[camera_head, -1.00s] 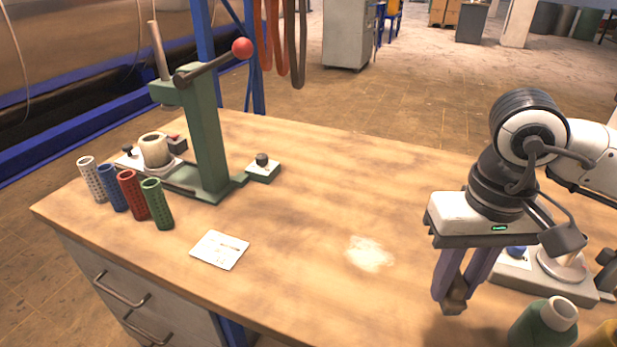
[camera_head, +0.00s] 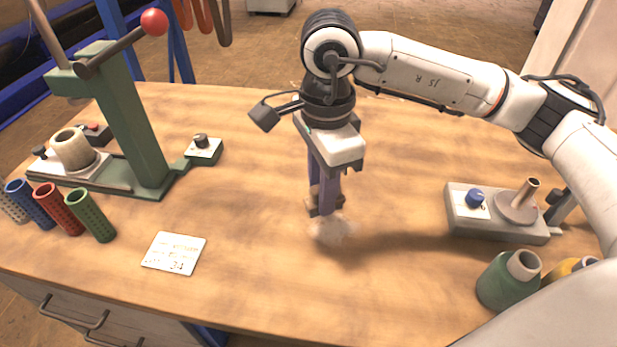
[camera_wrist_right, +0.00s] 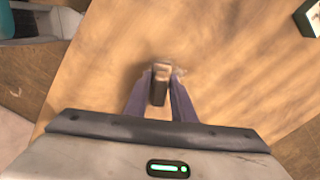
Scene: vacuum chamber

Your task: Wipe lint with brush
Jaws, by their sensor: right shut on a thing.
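My right gripper (camera_head: 324,204) is shut on a small brown block-like brush (camera_head: 313,207), which is partly hidden by the fingers. The brush is low over the table, right at the pale patch of lint (camera_head: 334,231), and seems to touch it. In the right wrist view the brush (camera_wrist_right: 160,84) sits between the two purple fingers of my gripper (camera_wrist_right: 160,88). A little pale lint shows beside it there. My left gripper is not in view.
On the wooden table (camera_head: 250,250) a green lever press (camera_head: 135,120), several perforated tubes (camera_head: 90,216) and a white card (camera_head: 174,253) stand left. A grey device with a blue knob (camera_head: 475,198) and a green yarn cone (camera_head: 507,285) are right. The middle is mostly clear.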

